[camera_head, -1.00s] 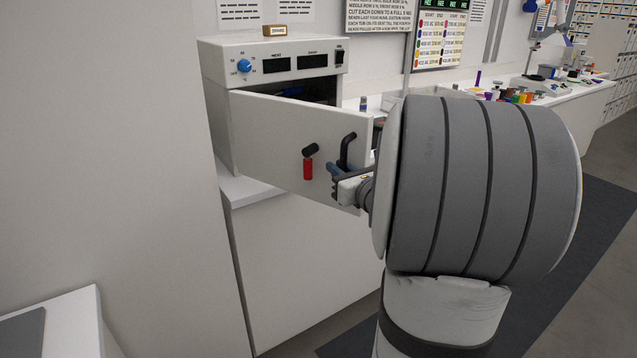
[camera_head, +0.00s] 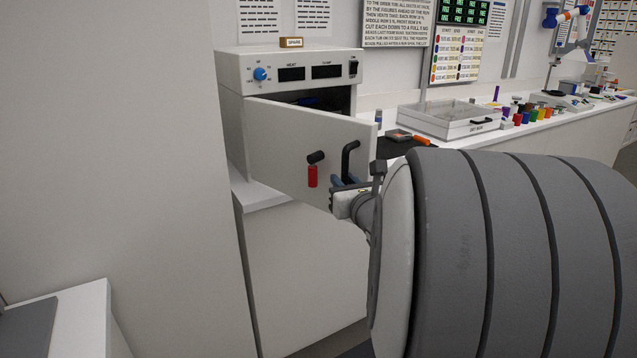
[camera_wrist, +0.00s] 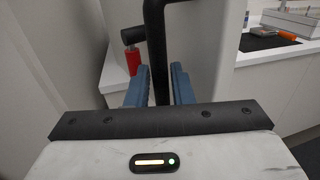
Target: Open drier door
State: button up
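The drier (camera_head: 290,68) is a white box with a blue dial and dark displays, at the upper left of the head view. Its door (camera_head: 275,135) stands partly open, swung out from the left side, with a dark gap above it. A black bent handle (camera_head: 348,160) is on the door near its free edge. My gripper (camera_head: 345,184) is at this handle. In the wrist view my blue fingers (camera_wrist: 160,88) lie close on both sides of the handle's upright bar (camera_wrist: 157,55), shut on it. The drier's inside is mostly hidden.
A red-gripped black lever (camera_head: 313,173) sits on the door left of the handle. A counter (camera_head: 560,122) with a clear-lidded tray (camera_head: 450,120) and several coloured jars runs right. A tall pale panel (camera_head: 110,130) stands left. My arm hides the lower right.

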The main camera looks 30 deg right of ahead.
jog(key=shift+o, duration=1.1)
jog(key=s+a, duration=0.1)
jog(key=s, duration=0.6)
jog(key=shift+s+a, duration=0.15)
jog(key=shift+s, duration=0.15)
